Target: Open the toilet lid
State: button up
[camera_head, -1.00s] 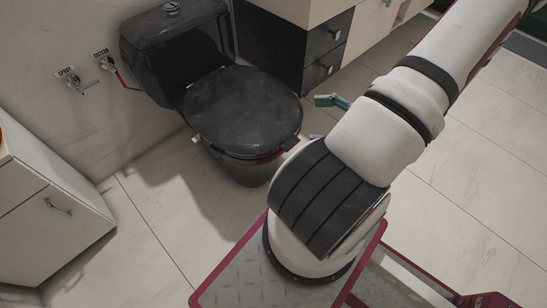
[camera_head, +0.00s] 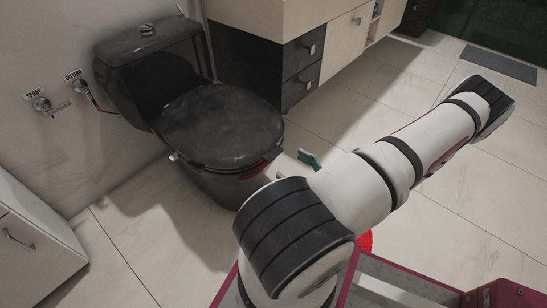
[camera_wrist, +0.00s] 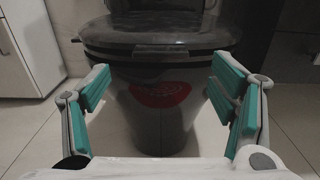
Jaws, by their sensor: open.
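The black toilet (camera_head: 210,185) stands against the wall, left of centre in the head view. Its dark lid (camera_head: 222,122) is down, flat over the bowl. In the wrist view the lid's front edge (camera_wrist: 150,48) runs across the upper middle, with a red patch (camera_wrist: 160,94) on the bowl below it. My gripper (camera_wrist: 160,92) is open and empty, its two teal-padded fingers spread on either side of the bowl's front and apart from the lid. In the head view only a teal fingertip (camera_head: 309,159) shows beside my arm; the rest is hidden.
A vanity with black drawers (camera_head: 302,70) stands right of the toilet. A white cabinet (camera_head: 35,245) is at the lower left. Spray and cistern valves (camera_head: 58,105) stick out of the left wall. Tiled floor is clear at the right, with a grey mat (camera_head: 498,65) beyond.

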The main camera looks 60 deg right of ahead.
aim_at(277, 156)
jog(key=b+x, duration=0.2)
jog(key=x, duration=0.5)
jog(key=shift+w+d, duration=0.1)
jog(key=shift+w, duration=0.2)
jog(key=c, duration=1.7)
jog(key=shift+r, duration=0.15)
